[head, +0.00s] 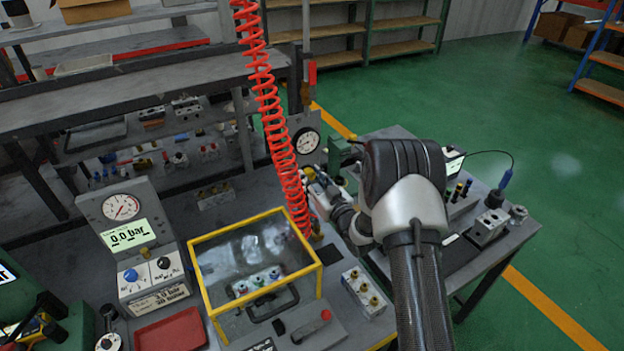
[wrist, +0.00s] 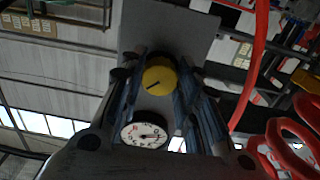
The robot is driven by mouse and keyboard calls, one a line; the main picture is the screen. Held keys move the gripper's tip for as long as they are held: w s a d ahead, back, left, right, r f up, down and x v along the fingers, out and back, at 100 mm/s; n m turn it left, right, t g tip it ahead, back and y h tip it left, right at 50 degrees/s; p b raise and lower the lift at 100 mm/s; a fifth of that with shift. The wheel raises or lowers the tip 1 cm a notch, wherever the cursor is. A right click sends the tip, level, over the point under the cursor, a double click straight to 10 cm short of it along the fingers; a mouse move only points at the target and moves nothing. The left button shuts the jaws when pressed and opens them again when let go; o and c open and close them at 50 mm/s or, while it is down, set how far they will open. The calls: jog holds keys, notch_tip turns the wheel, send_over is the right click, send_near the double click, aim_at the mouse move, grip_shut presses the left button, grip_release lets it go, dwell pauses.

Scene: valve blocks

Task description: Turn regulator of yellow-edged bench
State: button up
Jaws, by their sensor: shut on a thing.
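In the wrist view a round yellow knob (wrist: 158,79) with a dark pointer line sits between the two fingers of my gripper (wrist: 159,66), on a grey panel (wrist: 168,28). The fingers are closed on the knob's sides. A round white dial gauge (wrist: 144,135) shows near it. In the head view my gripper (head: 314,180) reaches to the back of the grey bench, below a white gauge (head: 306,141) on a grey panel. The red coiled hose and my wrist hide most of the knob there. The bench (head: 384,342) has a yellow front edge.
A red coiled hose (head: 268,98) hangs close beside my gripper. A clear yellow-framed guard (head: 256,262) stands on the bench. Left is a gauge unit (head: 135,240) reading 0.0 bar, with blue and black knobs, and a red tray (head: 170,331). A valve block (head: 365,292) lies nearby.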

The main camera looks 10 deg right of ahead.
jog(key=shift+m, duration=0.3)
jog(key=m+b, duration=0.1)
jog(key=m, duration=0.2)
jog(key=shift+m+b, duration=0.3)
jog(key=shift+b, duration=0.1)
jog(key=m+b, duration=0.1)
jog(key=m, duration=0.3)
jog(key=shift+a+m, duration=0.1)
jog(key=shift+m, duration=0.2)
jog(key=m, duration=0.8)
jog(key=shift+r+m, duration=0.1)
jog(key=shift+m, duration=0.2)
jog(key=o, duration=1.1)
jog(key=shift+c, duration=0.2)
